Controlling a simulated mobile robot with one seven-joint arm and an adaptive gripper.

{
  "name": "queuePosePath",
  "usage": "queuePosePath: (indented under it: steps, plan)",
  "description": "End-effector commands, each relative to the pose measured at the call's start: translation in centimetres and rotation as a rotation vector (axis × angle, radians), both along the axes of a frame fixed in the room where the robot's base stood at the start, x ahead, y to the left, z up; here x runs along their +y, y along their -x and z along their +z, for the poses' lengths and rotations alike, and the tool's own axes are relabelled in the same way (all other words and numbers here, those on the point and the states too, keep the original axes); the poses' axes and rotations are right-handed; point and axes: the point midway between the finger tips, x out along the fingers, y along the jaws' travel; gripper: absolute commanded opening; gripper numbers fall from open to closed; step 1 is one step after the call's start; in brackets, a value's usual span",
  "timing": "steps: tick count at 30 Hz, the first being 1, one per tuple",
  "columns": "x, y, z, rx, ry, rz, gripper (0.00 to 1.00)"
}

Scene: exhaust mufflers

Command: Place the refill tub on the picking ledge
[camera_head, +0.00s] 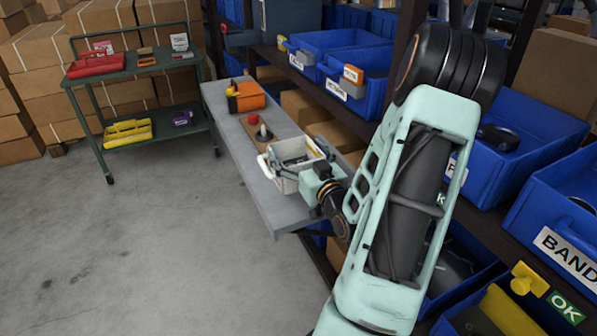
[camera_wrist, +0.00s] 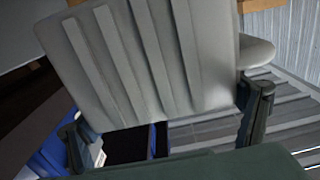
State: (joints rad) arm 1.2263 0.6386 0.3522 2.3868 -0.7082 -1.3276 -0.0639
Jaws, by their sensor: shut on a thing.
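The refill tub (camera_head: 284,183) is a pale, open-topped tub with small things inside. My gripper (camera_head: 306,168) is shut on it at its near right side. The tub is over the front part of the grey picking ledge (camera_head: 240,143); I cannot tell whether its base touches the surface. In the wrist view the ribbed wall of the tub (camera_wrist: 150,60) fills the upper middle. The fingers of my gripper (camera_wrist: 165,125) show at both sides of the wall. The tub's base is hidden there.
An orange case (camera_head: 246,96) and a board with a red button (camera_head: 257,130) stand farther back on the ledge. Blue bins (camera_head: 352,80) fill the rack to the right. A green cart (camera_head: 140,70) stands at the left, with clear floor before it.

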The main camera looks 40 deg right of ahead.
Motion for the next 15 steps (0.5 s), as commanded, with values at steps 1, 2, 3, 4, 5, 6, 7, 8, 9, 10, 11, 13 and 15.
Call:
queuePosePath:
  steps: [1,2,3,4,5,6,7,8,9,10,11,13,15]
  plan:
    - [-0.5,-0.5,-1.9,0.0,-0.003,0.0,0.4]
    - [-0.9,-0.8,-2.4,0.0,-0.002,0.0,0.4]
    - [-1.2,-1.2,-3.0,0.0,-0.002,0.001,0.4]
    - [-1.5,-1.5,-3.3,0.0,-0.002,0.001,0.4]
    - [-1.7,-1.7,-3.7,0.0,-0.001,0.001,0.4]
    - [-2.0,-1.9,-4.0,-0.001,-0.001,0.001,0.4]
    - [-2.1,-2.1,-4.2,0.0,-0.001,0.002,0.4]
    - [-2.2,-2.2,-4.3,0.001,-0.001,0.002,0.4]
    - [-2.3,-2.3,-4.4,0.001,0.0,0.002,0.4]
    - [-2.4,-2.4,-4.5,0.0,0.0,0.002,0.4]
    - [-2.5,-2.4,-4.6,0.0,0.0,0.002,0.4]
    - [-2.7,-2.6,-5.0,0.001,0.0,0.002,0.4]
    - [-3.1,-3.0,-5.8,0.001,-0.001,0.001,0.4]
